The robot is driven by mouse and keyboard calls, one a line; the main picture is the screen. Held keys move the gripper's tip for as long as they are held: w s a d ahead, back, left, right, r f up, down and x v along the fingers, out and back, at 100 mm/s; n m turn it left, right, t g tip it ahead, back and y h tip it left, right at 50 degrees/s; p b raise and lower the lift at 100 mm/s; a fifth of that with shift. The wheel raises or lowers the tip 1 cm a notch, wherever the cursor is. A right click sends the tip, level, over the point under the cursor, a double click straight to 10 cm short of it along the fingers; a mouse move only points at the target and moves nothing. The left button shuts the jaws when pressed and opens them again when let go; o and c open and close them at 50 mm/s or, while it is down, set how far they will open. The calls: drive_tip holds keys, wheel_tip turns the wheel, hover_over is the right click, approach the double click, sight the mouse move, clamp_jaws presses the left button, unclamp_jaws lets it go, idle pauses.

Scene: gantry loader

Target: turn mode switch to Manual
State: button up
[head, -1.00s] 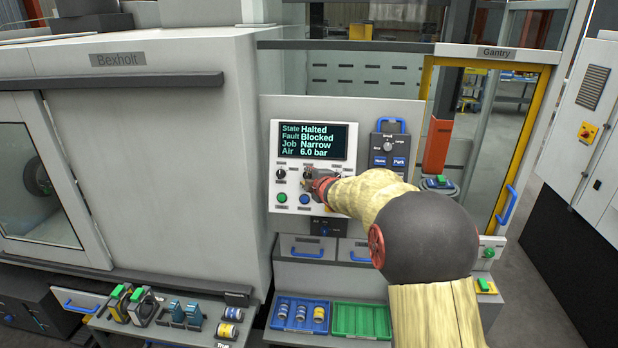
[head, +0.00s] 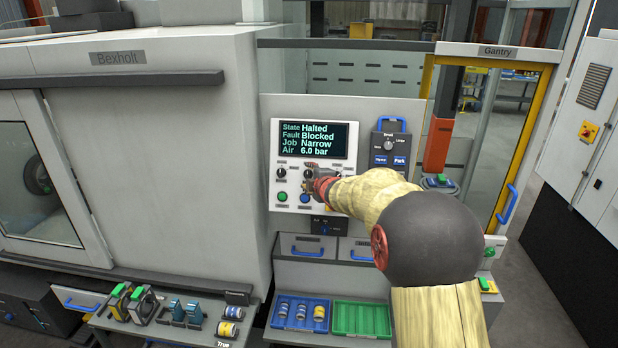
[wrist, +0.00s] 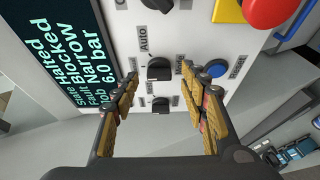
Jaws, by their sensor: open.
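The mode switch appears to be the black rotary knob (wrist: 160,69) with an "Auto" label beside it in the wrist view. Its other labels are too small or partly covered to read surely, and I cannot tell its exact setting. It also shows as a small dark knob (head: 308,173) on the white control panel (head: 275,150) in the head view. My gripper (wrist: 172,88) is open, its fingers to either side of the knob in the wrist view, holding nothing. In the head view my gripper (head: 314,186) is close to the panel, just below and right of the knob.
A second knob (wrist: 160,104) sits close beside the switch. A blue Reset button (wrist: 216,69) and a red mushroom button (wrist: 268,10) are nearby. The display (head: 313,140) above reads Halted, Blocked, Narrow, 6.0 bar. Blue (head: 275,322) and green (head: 361,333) trays lie below.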

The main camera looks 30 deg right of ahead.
drive_tip(key=v, duration=1.1)
drive_tip(key=shift+s, duration=0.15)
drive_tip(key=s+d+f+m+g+h+b, duration=0.15)
drive_tip(key=s+f+m+g, duration=0.55)
drive_tip(key=s+f+m, duration=0.7)
drive_tip(key=s+a+f+y+b, duration=0.2)
drive_tip(key=s+a+b, duration=0.3)
drive_tip(key=s+a, duration=0.6)
drive_tip(key=s+a+f+g+y+b, duration=0.1)
drive_tip(key=s+a+b, duration=0.5)
drive_tip(key=s+a, duration=0.6)
drive_tip(key=shift+s+a+f+m+y, duration=0.25)
drive_tip(key=shift+s+f+y, duration=0.2)
drive_tip(key=shift+s+f, duration=0.65)
drive_tip(key=shift+d+r, duration=0.1)
drive_tip(key=shift+r, duration=0.1)
drive_tip(key=shift+c, duration=0.5)
